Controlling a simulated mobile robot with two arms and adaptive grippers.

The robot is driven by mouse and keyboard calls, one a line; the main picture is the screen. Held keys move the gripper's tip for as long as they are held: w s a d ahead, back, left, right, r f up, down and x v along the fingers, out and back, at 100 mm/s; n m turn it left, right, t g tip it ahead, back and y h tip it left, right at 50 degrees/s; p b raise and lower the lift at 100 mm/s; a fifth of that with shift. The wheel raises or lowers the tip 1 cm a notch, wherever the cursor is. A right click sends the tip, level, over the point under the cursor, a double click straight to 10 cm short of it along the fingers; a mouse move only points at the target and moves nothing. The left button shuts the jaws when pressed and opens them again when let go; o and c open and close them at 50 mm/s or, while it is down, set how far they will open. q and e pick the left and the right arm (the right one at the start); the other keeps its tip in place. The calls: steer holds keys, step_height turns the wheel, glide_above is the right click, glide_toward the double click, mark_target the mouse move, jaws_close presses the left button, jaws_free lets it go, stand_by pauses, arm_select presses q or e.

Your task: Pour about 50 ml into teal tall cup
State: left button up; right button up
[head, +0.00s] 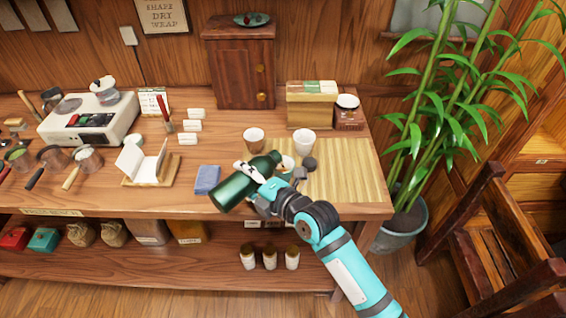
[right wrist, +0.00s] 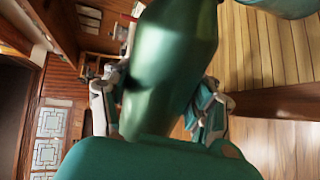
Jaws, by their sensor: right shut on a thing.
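A dark green bottle (head: 232,193) is held tilted above the front of the counter, its neck up and to the right in the head view. My right gripper (head: 266,182) is shut on it, and the bottle's body (right wrist: 170,65) fills the middle of the right wrist view. I cannot pick out a teal tall cup in the head view. A dark teal rounded thing (right wrist: 285,5) is cut off at the top right of the right wrist view; I cannot tell what it is. No stream of liquid shows. My left gripper is not in view.
Two pale cups, left (head: 253,139) and right (head: 304,142), stand behind the bottle. A small white cup (head: 288,165) and a dark lump (head: 309,164) are close to the gripper. A bamboo mat (head: 350,172) is bare at right. A blue cloth (head: 207,179) lies left.

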steer(key=shift+r, duration=0.15)
stand_by(0.5)
steer(key=f+b, duration=0.1)
steer(key=f+n+b, duration=0.1)
steer(key=f+b, duration=0.1)
steer(key=shift+s+a+n+t, duration=0.15)
steer(key=shift+s+n+t, duration=0.05)
steer(key=shift+n+t, duration=0.1)
steer(key=shift+n+h, duration=0.3)
steer(key=shift+n, duration=0.1)
steer(key=shift+a+r+n, duration=0.1)
steer(key=shift+r+n, duration=0.2)
steer(key=shift+w+d+r+n+t+p, duration=0.2)
steer(key=shift+r+n+t+p, duration=0.15)
steer(key=shift+n+t+p, duration=0.2)
steer(key=shift+r, duration=0.1)
stand_by(0.7)
